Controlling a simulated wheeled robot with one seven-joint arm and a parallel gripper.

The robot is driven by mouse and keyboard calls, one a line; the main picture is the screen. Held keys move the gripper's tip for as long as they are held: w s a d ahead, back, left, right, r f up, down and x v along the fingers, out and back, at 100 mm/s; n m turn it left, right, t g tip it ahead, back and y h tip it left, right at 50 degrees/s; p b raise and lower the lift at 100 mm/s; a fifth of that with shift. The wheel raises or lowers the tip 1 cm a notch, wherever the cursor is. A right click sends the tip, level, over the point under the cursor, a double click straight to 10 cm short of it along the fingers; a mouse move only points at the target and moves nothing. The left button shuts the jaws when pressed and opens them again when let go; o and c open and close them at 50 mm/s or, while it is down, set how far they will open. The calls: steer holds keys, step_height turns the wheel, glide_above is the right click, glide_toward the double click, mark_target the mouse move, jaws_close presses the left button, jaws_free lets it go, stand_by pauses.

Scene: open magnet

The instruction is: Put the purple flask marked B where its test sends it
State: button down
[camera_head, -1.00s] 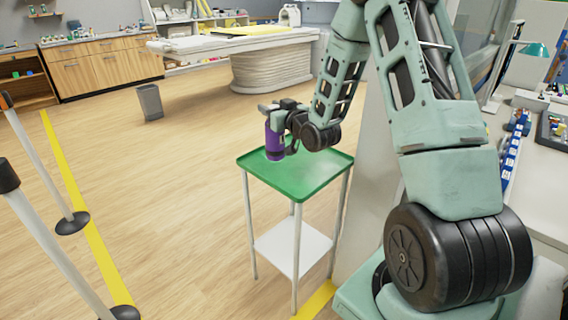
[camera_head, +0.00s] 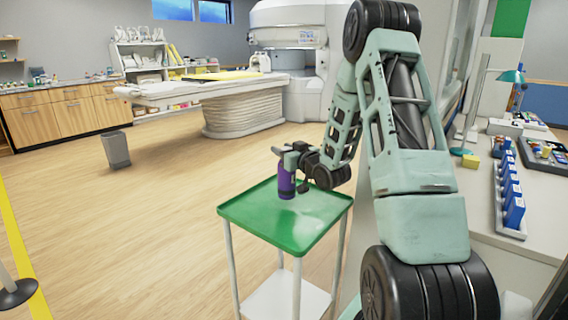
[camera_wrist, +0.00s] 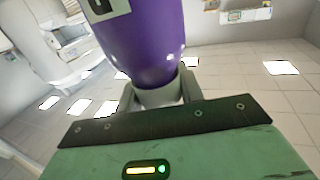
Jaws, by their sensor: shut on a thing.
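The purple flask (camera_head: 287,182) is upright at my gripper (camera_head: 287,157), over the green-topped stand (camera_head: 262,226). From the head view I cannot tell whether its base touches the green top. In the wrist view the purple flask (camera_wrist: 140,38) fills the upper middle, with part of a white label at the top edge; the letter on it is cut off. My gripper (camera_wrist: 165,95) is shut on the flask's narrower grey end.
A grey bin (camera_head: 116,150) stands on the floor at left. A scanner (camera_head: 290,50) with its patient table (camera_head: 215,90) is behind. On the right counter (camera_head: 478,220) stand a row of blue items (camera_head: 511,190) and a lamp (camera_head: 513,77). A post base (camera_head: 15,292) is at lower left.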

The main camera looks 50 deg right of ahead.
steer(key=shift+f, duration=1.65)
steer(key=shift+f, duration=0.15)
steer(key=c, duration=0.9)
jaws_free()
steer(key=b+v, duration=0.1)
steer(key=v, duration=1.1)
steer(key=shift+b, duration=0.3)
